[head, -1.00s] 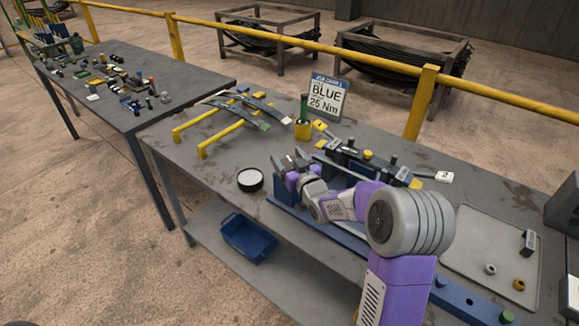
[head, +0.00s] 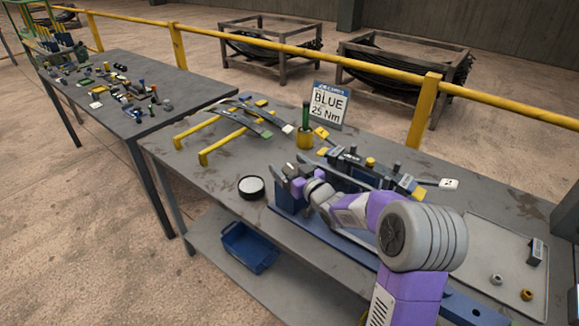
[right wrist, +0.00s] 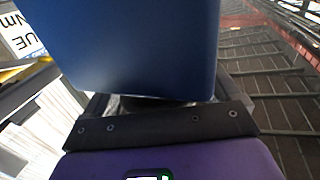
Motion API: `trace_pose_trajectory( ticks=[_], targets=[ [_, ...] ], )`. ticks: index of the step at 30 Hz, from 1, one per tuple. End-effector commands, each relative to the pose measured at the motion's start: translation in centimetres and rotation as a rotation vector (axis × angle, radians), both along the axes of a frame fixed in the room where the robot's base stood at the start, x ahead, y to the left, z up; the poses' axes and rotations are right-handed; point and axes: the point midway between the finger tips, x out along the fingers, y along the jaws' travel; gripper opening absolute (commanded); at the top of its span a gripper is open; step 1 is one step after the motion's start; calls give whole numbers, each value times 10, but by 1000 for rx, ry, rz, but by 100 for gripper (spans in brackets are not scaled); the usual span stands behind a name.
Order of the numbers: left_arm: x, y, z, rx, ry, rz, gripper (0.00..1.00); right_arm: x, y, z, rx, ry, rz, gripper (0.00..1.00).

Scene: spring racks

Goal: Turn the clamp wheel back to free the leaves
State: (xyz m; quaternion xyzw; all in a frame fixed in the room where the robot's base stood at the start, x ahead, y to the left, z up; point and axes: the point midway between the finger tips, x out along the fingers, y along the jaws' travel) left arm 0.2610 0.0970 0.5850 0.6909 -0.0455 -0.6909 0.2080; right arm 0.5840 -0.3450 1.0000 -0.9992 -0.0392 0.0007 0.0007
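The blue clamp fixture (head: 291,199) stands on the near table, with its long blue base running to the lower right. My right gripper (head: 287,177) is at its left end, just above the blue block. Its grey fingertips look spread apart, with nothing clearly held between them. In the right wrist view a large blue face (right wrist: 130,45) fills the top and hides most of the fingers. I cannot make out the clamp wheel; the gripper and arm may cover it. Grey spring leaves (head: 255,122) lie across yellow rails at the back left. My left gripper is out of view.
A black round dish (head: 251,187) sits left of the clamp. Behind are a dark tool (head: 368,170), a yellow cup (head: 305,138) and a "BLUE 25 Nm" sign (head: 327,104). A grey tray (head: 480,245) is at the right. Bare tabletop lies left of the dish.

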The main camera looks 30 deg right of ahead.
Motion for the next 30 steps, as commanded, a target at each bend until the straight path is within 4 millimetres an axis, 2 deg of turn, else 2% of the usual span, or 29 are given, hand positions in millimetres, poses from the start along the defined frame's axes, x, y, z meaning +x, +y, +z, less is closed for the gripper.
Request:
trace_pose_trajectory(
  ticks=[11, 22, 25, 30],
  targets=[
    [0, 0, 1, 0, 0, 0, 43, -5, -1, 1, -1, 0, -1, 94],
    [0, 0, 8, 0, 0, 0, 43, -61, -6, 1, -1, 0, -2, 94],
    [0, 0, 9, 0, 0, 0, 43, -71, -6, 0, -1, 1, -1, 94],
    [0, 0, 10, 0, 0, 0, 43, -76, -6, 0, -1, -1, 0, 94]
  ],
)
